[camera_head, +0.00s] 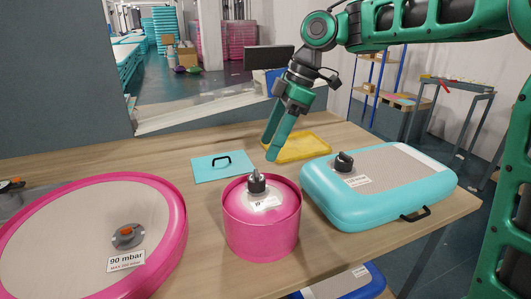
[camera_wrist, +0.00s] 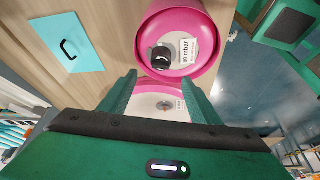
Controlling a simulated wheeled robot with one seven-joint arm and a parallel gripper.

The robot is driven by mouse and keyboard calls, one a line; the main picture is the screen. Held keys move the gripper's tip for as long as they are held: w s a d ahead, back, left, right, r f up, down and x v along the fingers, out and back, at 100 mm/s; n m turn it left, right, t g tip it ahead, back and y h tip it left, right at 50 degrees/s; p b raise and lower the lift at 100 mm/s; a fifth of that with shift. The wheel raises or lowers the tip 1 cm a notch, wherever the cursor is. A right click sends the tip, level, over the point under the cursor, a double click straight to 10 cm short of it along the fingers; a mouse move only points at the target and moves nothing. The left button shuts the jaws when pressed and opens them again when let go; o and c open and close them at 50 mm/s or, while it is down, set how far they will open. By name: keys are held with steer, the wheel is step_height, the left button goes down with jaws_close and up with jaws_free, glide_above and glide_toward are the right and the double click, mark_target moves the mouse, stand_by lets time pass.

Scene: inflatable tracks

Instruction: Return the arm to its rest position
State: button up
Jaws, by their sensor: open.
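My green arm reaches in from the upper right in the head view. My gripper (camera_head: 273,150) hangs over the back of the table with its fingers pointing down. In the wrist view my gripper (camera_wrist: 159,80) shows two green fingers spread apart with nothing held between them. The pink cylinder (camera_head: 262,232) stands below and in front of it, with a black valve (camera_head: 256,184) on top. The cylinder also shows beyond the fingertips in the wrist view (camera_wrist: 150,25). No contact between gripper and any object is visible.
A large pink disc (camera_head: 60,230) labelled 90 mbar lies at left. A turquoise inflatable case (camera_head: 330,205) with a black valve lies at right. A turquoise plate with a handle (camera_head: 205,171) and a yellow tray (camera_head: 318,153) lie behind on the wooden table (camera_head: 110,166).

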steer(key=shift+r, duration=0.2)
steer(key=s+d+f+m+h, duration=0.1)
steer(key=s+d+f+m, duration=0.15)
steer(key=d+m, duration=0.35)
steer(key=s+d+f+m+t+h, duration=0.1)
steer(key=s+d+f+m, duration=0.2)
steer(key=d, duration=0.6)
steer(key=s+d+f+m+h, duration=0.1)
steer(key=s+d+m, duration=0.35)
steer(key=d, duration=0.25)
steer(key=s+d+f+m, duration=0.4)
steer(key=s+d+m, duration=0.1)
steer(key=s, duration=0.4)
steer(key=s+d+f+m+g+h, duration=0.1)
steer(key=s+d+f+m, duration=0.3)
steer(key=s, duration=0.6)
steer(key=d+m, duration=0.2)
steer(key=shift+d+f, duration=0.2)
steer(key=shift+d, duration=0.2)
